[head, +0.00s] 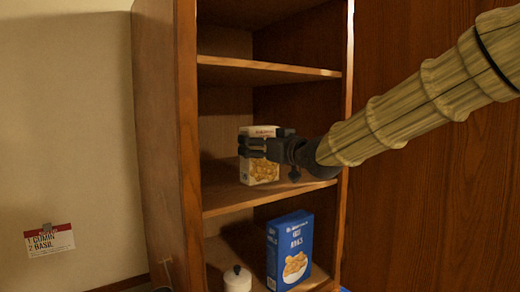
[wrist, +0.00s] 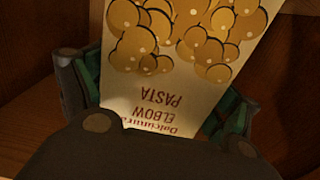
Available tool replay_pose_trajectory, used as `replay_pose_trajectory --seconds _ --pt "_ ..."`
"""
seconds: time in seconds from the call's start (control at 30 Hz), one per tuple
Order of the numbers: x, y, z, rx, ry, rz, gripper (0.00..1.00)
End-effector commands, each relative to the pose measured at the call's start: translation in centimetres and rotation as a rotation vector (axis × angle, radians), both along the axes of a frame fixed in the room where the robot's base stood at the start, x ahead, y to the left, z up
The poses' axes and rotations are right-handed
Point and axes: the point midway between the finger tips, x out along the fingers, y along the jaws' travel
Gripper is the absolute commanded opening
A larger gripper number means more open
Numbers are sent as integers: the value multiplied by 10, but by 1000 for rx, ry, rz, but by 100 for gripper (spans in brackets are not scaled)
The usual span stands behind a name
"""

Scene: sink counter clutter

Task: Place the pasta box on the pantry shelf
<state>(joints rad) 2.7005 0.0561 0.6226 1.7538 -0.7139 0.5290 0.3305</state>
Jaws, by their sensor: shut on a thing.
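The pasta box (head: 262,172) is white with orange pasta pictures. It stands upright, or nearly so, at the middle shelf (head: 225,198) of the wooden pantry. My gripper (head: 258,146) is shut around the upper part of the box. In the wrist view the box (wrist: 180,75) reads "ELBOW PASTA" upside down, and the fingers of my gripper (wrist: 160,105) sit on both sides of it. The box's lower end appears at or just over the shelf board; I cannot tell whether it touches.
A blue cereal box (head: 290,252) and a white lidded jar (head: 237,279) stand on the lower shelf. The upper shelf board (head: 265,70) is above my gripper. The cabinet's left side panel (head: 187,130) borders the opening. The middle shelf is bare around the box.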

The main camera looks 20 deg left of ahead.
Motion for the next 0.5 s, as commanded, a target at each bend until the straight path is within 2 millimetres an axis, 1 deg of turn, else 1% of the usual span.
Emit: replay_pose_trajectory --seconds 0.2,0.33,0.5 --pt "0 1 -19 -2 1 1 49" --pt "0 0 -24 0 0 0 49" --pt "0 0 -25 1 -1 0 49"
